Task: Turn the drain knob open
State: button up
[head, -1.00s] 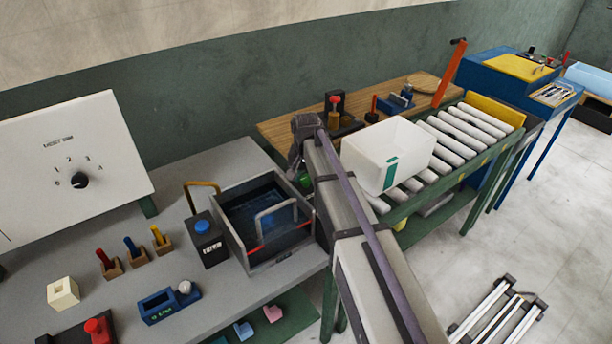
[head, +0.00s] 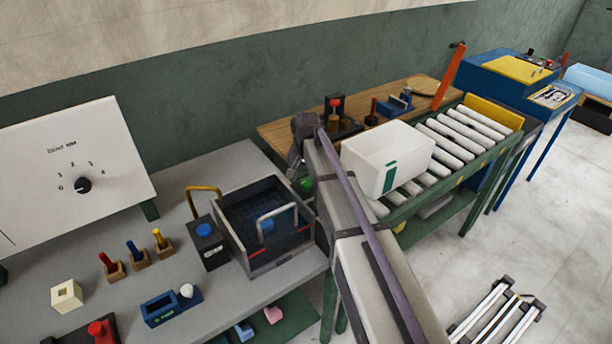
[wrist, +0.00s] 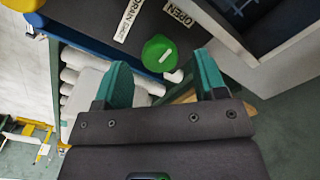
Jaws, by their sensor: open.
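The green drain knob (wrist: 159,53) with a white pointer line shows in the wrist view, on a dark panel (wrist: 150,24) beside labels reading "DRAIN" and "OPEN". The pointer line slants up to the right. My gripper (wrist: 162,74) is open, its teal fingers on either side of the knob's near edge and apart from it. The knob (head: 306,184) also shows in the head view, small, at the right end of the grey basin (head: 282,262). My arm hides my fingers there. A blue thing (head: 263,228) shows inside the basin under a wire handle.
A white bin (head: 372,176) stands on the roller conveyor (head: 460,137) right of my arm. A black box with a blue button (head: 204,230) and yellow handle stands left of the basin. Several small blocks and holders occupy the bench (head: 222,310). The wall stands behind.

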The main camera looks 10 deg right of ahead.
aim_at(306, 182)
notch_tip(306, 182, up, 9)
jog(key=p, duration=0.7)
jog(key=shift+p, duration=0.3)
jog(key=s+f+n+b, duration=0.2)
jog(key=s+f+b, duration=0.1)
jog(key=s, duration=0.8)
jog(key=s+f+n+b, duration=0.2)
jog(key=s+f+b, duration=0.2)
jog(key=s, duration=0.8)
jog(key=shift+f+n, duration=0.2)
jog(key=shift+n, duration=0.2)
